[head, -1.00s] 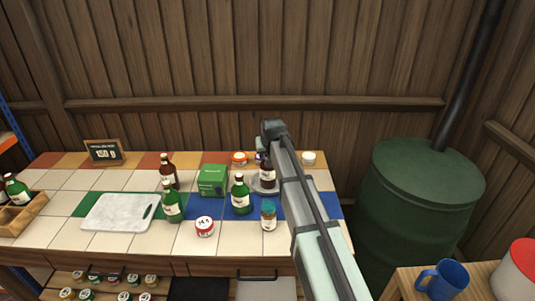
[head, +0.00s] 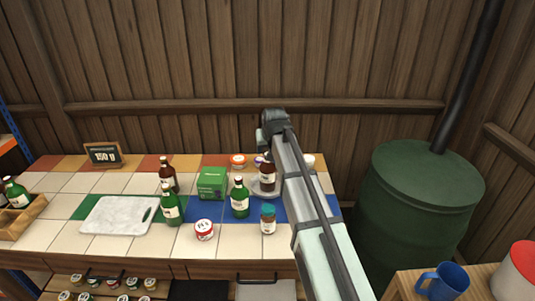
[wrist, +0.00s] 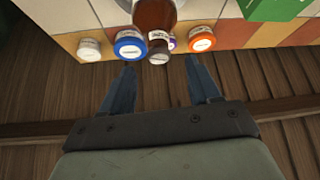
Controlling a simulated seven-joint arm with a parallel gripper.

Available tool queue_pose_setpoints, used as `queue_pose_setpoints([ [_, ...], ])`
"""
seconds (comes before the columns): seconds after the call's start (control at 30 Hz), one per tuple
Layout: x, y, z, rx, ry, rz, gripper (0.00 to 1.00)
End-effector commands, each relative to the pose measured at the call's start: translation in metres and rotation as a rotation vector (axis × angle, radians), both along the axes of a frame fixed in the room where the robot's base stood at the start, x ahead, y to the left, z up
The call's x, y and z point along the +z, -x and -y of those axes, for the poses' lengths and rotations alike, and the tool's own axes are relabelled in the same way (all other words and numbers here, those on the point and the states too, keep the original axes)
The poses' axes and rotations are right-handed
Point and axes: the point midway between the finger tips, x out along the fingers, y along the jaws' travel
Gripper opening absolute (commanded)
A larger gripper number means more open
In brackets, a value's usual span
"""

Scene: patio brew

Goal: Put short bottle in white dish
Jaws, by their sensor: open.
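A brown short bottle (head: 268,177) with a pale label stands upright at the white dish (head: 257,191); its base appears to be inside the dish's rim. My arm hides part of both in the head view. In the wrist view the brown bottle (wrist: 154,16) is at the top, with its neck pointing toward my gripper, and a bit of the dish (wrist: 126,4) shows beside it. My gripper (wrist: 161,65) is open, fingers wide apart, with nothing held between them. In the head view its fingers are hidden behind the arm.
A green box (head: 212,184) and a green bottle (head: 239,198) stand left of the dish. A teal-capped jar (head: 268,219) is in front. Orange-lidded (wrist: 202,38), blue-lidded (wrist: 130,44) and white-lidded (wrist: 88,49) jars are near the back edge. A white board (head: 115,215) lies left.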

Motion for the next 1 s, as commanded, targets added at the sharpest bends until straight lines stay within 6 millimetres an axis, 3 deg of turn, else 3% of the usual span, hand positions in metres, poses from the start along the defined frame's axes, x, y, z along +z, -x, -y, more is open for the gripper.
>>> queue_pose_setpoints([
  [0.2, 0.027, 0.017, 0.002, 0.000, 0.000, 0.001, 0.62],
  [0.4, 0.039, 0.024, 0.004, 0.000, 0.000, 0.000, 0.62],
  [1.0, 0.042, 0.026, 0.004, 0.000, 0.000, -0.001, 0.62],
])
